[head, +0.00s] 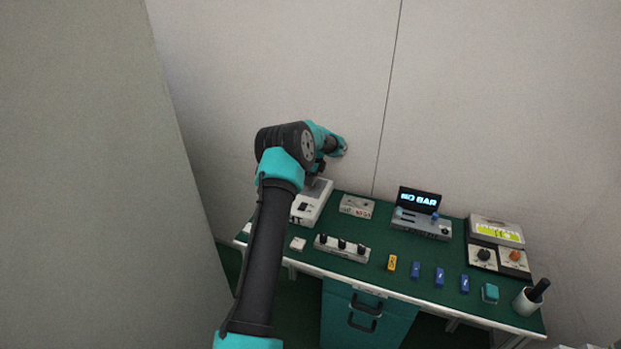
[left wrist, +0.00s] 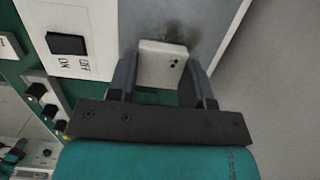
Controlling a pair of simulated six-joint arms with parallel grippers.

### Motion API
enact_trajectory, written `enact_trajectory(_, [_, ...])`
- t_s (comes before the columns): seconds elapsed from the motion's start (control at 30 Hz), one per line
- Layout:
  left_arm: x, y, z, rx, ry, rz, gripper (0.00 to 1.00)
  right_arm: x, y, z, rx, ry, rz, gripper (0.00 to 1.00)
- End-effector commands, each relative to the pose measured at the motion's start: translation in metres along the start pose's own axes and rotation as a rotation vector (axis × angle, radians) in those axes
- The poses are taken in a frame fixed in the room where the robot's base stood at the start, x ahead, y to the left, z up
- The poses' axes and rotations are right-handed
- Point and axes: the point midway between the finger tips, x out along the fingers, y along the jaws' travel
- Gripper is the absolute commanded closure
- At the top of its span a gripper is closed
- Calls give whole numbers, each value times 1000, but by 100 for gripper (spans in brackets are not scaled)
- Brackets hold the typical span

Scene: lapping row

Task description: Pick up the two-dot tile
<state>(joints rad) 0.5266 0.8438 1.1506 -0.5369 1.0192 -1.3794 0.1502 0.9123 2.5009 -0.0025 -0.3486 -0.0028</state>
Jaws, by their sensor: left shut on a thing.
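The two-dot tile (left wrist: 158,66) is a small white block with two dark dots, seen in the left wrist view. My left gripper (left wrist: 163,72) is shut on it, with one dark finger on each side. In the head view my left gripper (head: 317,171) is over the back of the white switch box (head: 305,210). The tile cannot be made out there. In the left wrist view the tile is in front of the box's grey plate (left wrist: 205,20), which has a dark smudge. I cannot tell whether it touches the plate. My right gripper is not in view.
A white tile (head: 298,244) lies at the table's front left. A bar with several black knobs (head: 342,248), a yellow block (head: 392,262) and several blue blocks (head: 439,277) line the front. A grey display unit (head: 421,224) stands behind. Walls close off the back and left.

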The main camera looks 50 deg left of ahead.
Motion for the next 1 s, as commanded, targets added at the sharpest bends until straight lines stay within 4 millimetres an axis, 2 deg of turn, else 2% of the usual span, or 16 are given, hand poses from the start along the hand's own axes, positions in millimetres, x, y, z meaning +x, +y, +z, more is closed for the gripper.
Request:
enact_trajectory(0.27, [-7, 36, -13, 1, 1, 0, 79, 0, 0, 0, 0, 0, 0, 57])
enact_trajectory(0.7, [-18, 107, -42, 1, 0, 0, 79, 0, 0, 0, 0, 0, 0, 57])
enact_trajectory(1.0, [-22, 132, -53, 0, 1, -1, 79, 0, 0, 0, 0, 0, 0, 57])
